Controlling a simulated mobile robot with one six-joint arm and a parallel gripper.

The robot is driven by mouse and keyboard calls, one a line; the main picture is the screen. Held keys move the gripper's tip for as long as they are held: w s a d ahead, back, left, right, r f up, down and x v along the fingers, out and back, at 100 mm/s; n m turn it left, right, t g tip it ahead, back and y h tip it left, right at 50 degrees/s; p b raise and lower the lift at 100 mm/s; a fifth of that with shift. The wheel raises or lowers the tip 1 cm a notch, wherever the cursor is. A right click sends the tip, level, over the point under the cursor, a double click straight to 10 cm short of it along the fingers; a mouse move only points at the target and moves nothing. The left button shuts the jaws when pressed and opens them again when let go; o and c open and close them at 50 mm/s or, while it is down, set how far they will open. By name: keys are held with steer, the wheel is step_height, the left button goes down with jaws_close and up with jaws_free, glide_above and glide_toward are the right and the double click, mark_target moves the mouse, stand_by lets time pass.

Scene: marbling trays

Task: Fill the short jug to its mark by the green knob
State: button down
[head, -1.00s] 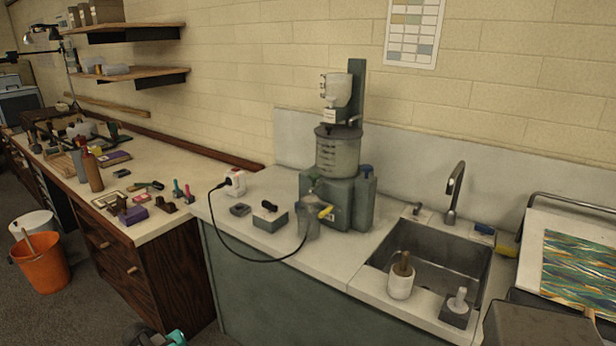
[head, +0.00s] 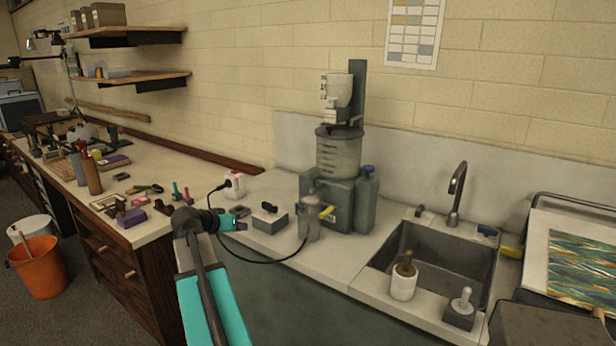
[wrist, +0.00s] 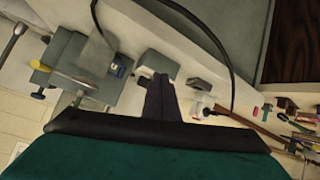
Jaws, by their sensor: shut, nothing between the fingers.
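A clear jug (head: 308,224) stands on the counter at the front left of the grey-green dispensing machine (head: 345,195), under its spout side. Its mark and any liquid level are too small to make out. A yellow lever (head: 327,212) sticks out beside the jug. A dull green knob (head: 313,189) seems to sit above it; its colour is faint now. A blue knob (head: 367,169) tops the machine's right side. My gripper (head: 243,221) is over the counter left of the jug, apart from it. In the wrist view, its fingers (wrist: 158,96) are together and empty.
A grey block with a black knob (head: 269,218) stands between my gripper and the jug. A white socket box (head: 235,185) and a black cable (head: 262,262) are close by. The sink (head: 440,254), a white pot (head: 403,284) and a small dispenser (head: 461,309) are at right.

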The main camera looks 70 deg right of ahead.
steer(key=s+d+r+m+g+h, duration=0.1)
steer(key=s+d+r+m, duration=0.1)
steer(key=s+d+r, duration=0.2)
steer(key=s+d+r+m+g+h+b, duration=0.1)
steer(key=s+d+r+m+g+h, duration=0.1)
steer(key=s+r, duration=0.8)
step_height(320, 180, up, 7)
steer(key=d+m, duration=0.1)
steer(key=d, duration=0.1)
steer(key=shift+s+d+r+m+b, duration=0.2)
steer(key=shift+s+d+m+b, duration=0.05)
steer(key=shift+d+m+b, duration=0.05)
steer(key=p, duration=0.2)
glide_above(314, 176)
steer(key=w+a, duration=0.1)
step_height(314, 176, down, 2)
steer(key=shift+w+a+f+p, duration=0.1)
steer(key=shift+f+p, duration=0.5)
steer(key=shift+f, duration=1.7)
